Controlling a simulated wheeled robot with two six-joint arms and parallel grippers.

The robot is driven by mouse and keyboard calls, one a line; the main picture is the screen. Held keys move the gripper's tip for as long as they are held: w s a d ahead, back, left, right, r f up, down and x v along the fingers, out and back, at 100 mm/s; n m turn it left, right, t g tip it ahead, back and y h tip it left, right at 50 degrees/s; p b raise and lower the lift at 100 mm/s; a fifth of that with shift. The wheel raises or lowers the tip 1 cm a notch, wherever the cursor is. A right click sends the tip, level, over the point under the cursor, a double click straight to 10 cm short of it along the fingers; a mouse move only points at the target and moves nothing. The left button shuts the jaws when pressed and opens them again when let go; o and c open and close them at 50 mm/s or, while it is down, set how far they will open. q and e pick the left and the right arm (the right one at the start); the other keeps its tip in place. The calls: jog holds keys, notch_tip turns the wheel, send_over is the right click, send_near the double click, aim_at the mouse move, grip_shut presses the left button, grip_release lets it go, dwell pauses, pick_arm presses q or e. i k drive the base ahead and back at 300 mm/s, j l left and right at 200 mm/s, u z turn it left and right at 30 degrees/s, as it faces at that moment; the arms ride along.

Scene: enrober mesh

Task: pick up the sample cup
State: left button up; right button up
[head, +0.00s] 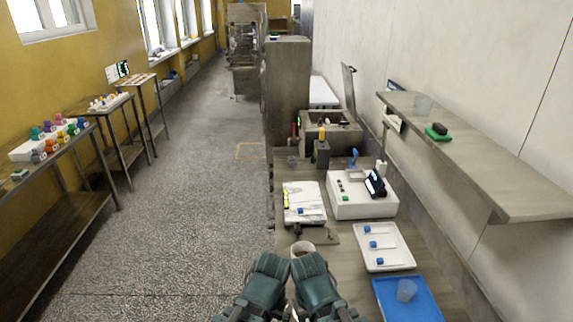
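A small whitish cup (302,247) with something brown in it is at the near end of the bench, just beyond my grippers. Its lower part is hidden by them. I cannot tell which is the sample cup. My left gripper (266,266) and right gripper (309,265) are side by side at the bottom centre. Their teal bodies hide the fingers, so I cannot see their opening or any grip.
A white tray (399,260) with several blue-capped items lies behind the blue tray. A white instrument (350,209) and a pale flat device (293,208) stand farther back. The wooden shelf (475,150) juts from the right wall. Side tables line the left, with open floor between.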

aim_at(292, 162)
jog(key=k+j, duration=0.1)
jog(key=j, duration=0.45)
jog(key=j+z, duration=0.2)
jog(key=j, duration=0.4)
jog(key=k+j+z, duration=0.2)
jog(key=j, duration=0.35)
jog(key=i+j+z, duration=0.25)
jog(key=j, duration=0.4)
jog(key=i+j+z, duration=0.1)
jog(key=i+j, duration=0.15)
jog(key=i+j+z, duration=0.15)
jog(key=i+j, duration=0.15)
jog(key=i+j+z, duration=0.1)
jog(key=i+j, duration=0.2)
jog(key=j, duration=0.15)
jog(key=i+j+z, duration=0.15)
jog(key=j, duration=0.25)
jog(key=i+j+z, duration=0.15)
jog(key=i+j, duration=0.35)
jog(key=j, duration=0.2)
jog(key=i+j, duration=0.15)
jog(key=j, duration=0.15)
jog(key=i+j, duration=0.15)
jog(key=j, duration=0.2)
jog(key=z, duration=0.05)
